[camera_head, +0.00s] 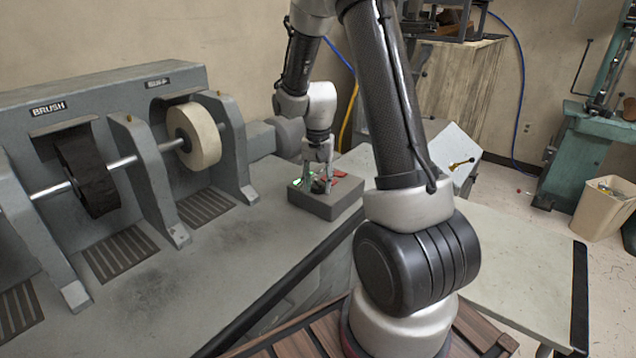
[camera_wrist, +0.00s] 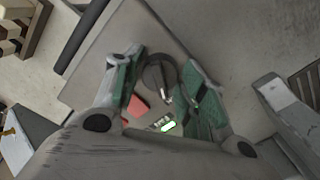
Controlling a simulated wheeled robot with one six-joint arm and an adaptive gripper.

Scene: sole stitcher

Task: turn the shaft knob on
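The shaft knob (camera_wrist: 158,72) is a dark round knob with a small pale pointer on its lower right side, seen in the wrist view. It sits on a grey control box (camera_head: 334,206) at the right end of the machine bench. My gripper (camera_head: 318,184) points down over this box. In the wrist view its green-padded fingers (camera_wrist: 160,76) stand on either side of the knob, with narrow gaps; the gripper looks open and not closed on it. In the head view the fingers mostly hide the knob.
The grinding machine with a dark brush wheel (camera_head: 88,172) and pale buff wheel (camera_head: 194,137) stands left. The bench front (camera_head: 230,265) is clear.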

